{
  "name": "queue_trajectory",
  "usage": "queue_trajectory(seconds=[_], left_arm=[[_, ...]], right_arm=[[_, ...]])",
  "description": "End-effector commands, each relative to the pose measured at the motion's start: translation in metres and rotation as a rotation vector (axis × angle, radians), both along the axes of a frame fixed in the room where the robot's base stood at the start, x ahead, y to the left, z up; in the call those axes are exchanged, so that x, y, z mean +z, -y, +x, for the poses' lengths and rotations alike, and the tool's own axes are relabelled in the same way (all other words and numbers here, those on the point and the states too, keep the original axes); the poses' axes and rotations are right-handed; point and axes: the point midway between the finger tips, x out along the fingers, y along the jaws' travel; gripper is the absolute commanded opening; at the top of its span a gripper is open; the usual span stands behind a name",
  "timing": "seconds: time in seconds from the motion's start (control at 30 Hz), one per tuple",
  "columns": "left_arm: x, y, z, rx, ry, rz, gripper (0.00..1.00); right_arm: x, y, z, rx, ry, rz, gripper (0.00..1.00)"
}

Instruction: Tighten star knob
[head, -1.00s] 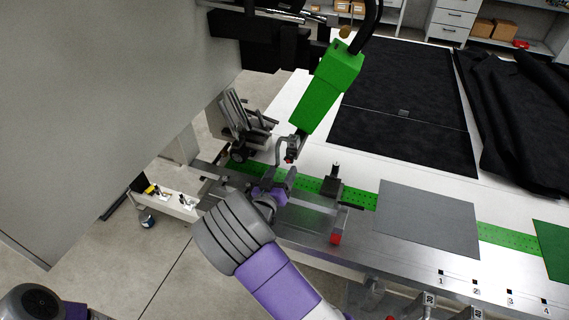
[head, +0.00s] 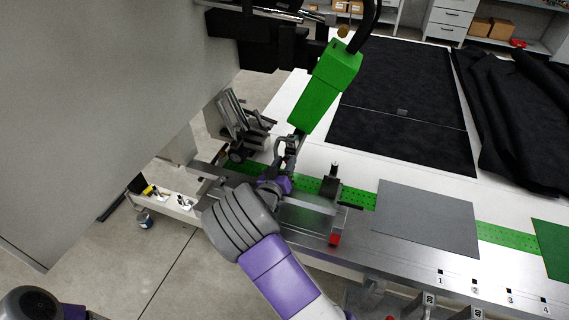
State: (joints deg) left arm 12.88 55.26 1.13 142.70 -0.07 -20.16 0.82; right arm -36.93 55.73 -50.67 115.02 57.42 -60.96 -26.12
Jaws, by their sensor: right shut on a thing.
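My right arm reaches in from the bottom, and its gripper (head: 279,172) is at the grey metal bracket (head: 291,145) below the green welding head (head: 326,86). The fingers are small and dark here and partly hidden behind the wrist. The gripper is shut on a small part at the lower end of this bracket, at the place of the star knob. The knob itself is covered by the fingers, so its shape and seating cannot be told. Of my left arm only a piece shows in the bottom left corner; its gripper is out of view.
Below the gripper runs the steel table edge (head: 400,250) with a green perforated strip (head: 357,197). A black clamp post (head: 331,184) and a red-ended block (head: 334,239) stand close right. A grey sheet (head: 427,218) lies farther right. A large grey panel (head: 90,110) fills the left.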

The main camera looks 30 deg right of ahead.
Motion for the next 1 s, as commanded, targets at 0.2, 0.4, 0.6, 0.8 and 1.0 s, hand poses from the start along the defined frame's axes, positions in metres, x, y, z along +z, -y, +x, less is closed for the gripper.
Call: queue_trajectory(seconds=[0.2, 0.4, 0.6, 0.8, 1.0], left_arm=[[-0.01, 0.0, 0.0, 0.0, 0.0, 0.0, 0.0], [-0.03, 0.0, 0.0, 0.0, 0.0, 0.0, 0.0], [-0.034, 0.0, 0.0, 0.0, 0.0, 0.0, 0.0], [-0.032, 0.0, 0.0, 0.0, 0.0, 0.0, 0.0], [-0.032, 0.0, 0.0, 0.0, 0.0, 0.0, 0.0]], right_arm=[[-0.002, 0.001, -0.001, -0.002, 0.067, 0.057, 0.1], [-0.003, 0.002, -0.001, -0.002, 0.238, 0.203, 0.1], [0.0, 0.001, -0.002, -0.001, 0.296, 0.252, 0.1], [0.0, 0.001, -0.002, 0.0, 0.294, 0.253, 0.1], [0.0, 0.001, -0.002, 0.0, 0.294, 0.252, 0.66]])
